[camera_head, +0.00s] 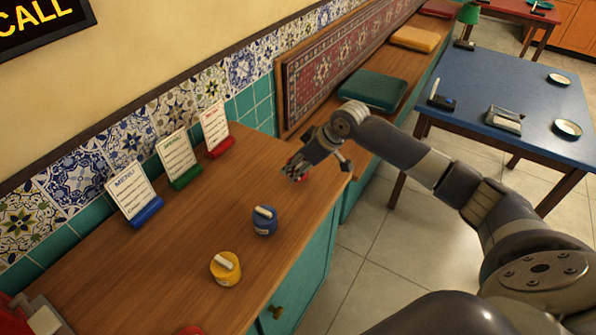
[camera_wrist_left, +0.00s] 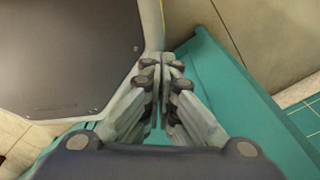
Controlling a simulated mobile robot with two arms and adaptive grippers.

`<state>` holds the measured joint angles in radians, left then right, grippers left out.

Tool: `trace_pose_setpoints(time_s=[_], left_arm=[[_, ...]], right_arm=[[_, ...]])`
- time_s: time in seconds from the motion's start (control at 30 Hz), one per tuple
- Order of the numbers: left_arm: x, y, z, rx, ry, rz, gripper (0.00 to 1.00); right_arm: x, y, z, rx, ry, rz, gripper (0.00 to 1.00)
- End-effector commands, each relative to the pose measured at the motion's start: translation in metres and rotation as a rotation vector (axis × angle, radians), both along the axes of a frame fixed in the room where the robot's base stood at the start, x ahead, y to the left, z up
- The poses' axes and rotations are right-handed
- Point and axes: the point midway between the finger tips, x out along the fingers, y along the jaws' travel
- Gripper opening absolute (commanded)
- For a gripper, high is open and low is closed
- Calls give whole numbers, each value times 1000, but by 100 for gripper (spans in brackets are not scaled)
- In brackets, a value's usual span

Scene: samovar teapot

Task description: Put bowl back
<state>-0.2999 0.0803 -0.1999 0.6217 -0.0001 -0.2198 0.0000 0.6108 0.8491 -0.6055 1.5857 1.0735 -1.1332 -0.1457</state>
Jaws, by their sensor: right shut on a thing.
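My right gripper (camera_head: 300,168) reaches in from the right, low over the far right end of the wooden counter, and is shut on a small red bowl (camera_head: 304,179). The gripper hides most of this bowl, and I cannot tell whether it touches the counter. A blue bowl (camera_head: 264,222) and a yellow bowl (camera_head: 226,270), each with a pale piece across its top, stand on the counter (camera_head: 165,240) nearer to me. My left gripper (camera_wrist_left: 164,68) shows only in the left wrist view; its fingers are together with nothing seen between them.
Menu cards in blue (camera_head: 135,193), green (camera_head: 179,158) and red (camera_head: 215,129) stands line the tiled wall. A red thing (camera_head: 190,331) is cut off at the bottom edge. A bench with cushions (camera_head: 374,90) and a blue table (camera_head: 510,85) lie beyond. The counter's middle is clear.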

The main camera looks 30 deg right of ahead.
Motion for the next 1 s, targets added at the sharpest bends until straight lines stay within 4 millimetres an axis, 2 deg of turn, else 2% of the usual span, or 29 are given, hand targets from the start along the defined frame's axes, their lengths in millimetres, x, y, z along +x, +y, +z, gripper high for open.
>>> trace_pose_setpoints(time_s=[0.2, 0.53, 0.57, 0.63, 0.67, 1.0], left_arm=[[-1, 1, 6, 0, 2, 0, 0], [-1, 1, 5, 1, 3, 0, 0], [-1, 1, 5, 1, 3, 0, 0], [-1, 1, 5, 1, 3, 0, 0], [-1, 0, 5, 1, 3, 0, 0], [-1, 0, 5, 0, 2, 0, 0]], right_arm=[[-1, 1, -27, 1, 2, 0, 18], [-1, 0, -31, 0, 0, 0, 18], [-1, 0, -32, -1, 1, 0, 49], [-1, 0, -32, -1, 1, 0, 65], [-1, 0, -32, -1, 1, 0, 67], [-1, 0, -30, -1, 1, 0, 67]])
